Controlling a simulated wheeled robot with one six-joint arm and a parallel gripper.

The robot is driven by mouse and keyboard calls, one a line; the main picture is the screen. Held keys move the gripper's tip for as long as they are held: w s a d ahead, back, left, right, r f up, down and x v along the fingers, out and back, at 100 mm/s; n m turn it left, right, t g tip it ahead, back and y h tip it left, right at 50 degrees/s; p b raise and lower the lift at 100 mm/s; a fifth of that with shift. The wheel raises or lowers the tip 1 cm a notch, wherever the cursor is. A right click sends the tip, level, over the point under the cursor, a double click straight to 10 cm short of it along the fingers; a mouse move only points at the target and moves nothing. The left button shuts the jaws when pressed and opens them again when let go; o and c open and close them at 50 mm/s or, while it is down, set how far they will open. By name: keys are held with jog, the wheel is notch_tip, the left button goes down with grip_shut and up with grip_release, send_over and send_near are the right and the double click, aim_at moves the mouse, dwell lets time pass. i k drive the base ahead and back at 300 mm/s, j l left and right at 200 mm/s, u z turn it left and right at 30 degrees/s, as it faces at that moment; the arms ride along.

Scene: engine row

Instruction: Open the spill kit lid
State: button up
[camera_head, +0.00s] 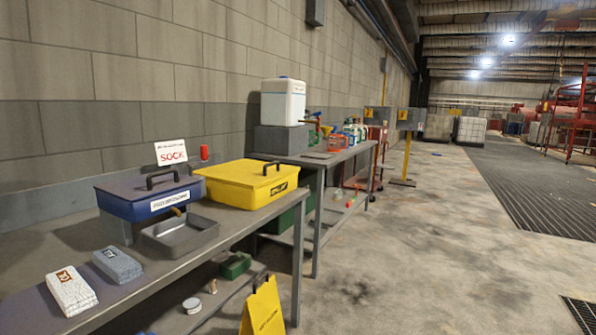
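A yellow box (240,190) with a dark label that looks like "SPILL KIT" stands on the grey bench along the left wall. Its yellow lid (240,172) lies flat on it and looks shut. A black handle (273,167) stands up at the lid's near right edge. My gripper is not in view.
A blue lidded box (150,195) with a black handle stands left of the yellow box. A grey tray (178,238) and two wrapped packs (72,292) lie on the bench (60,245). A yellow floor sign (263,310) stands before it. The floor (430,240) to the right is clear.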

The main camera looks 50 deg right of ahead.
aim_at(251, 174)
jog(key=z, duration=1.1)
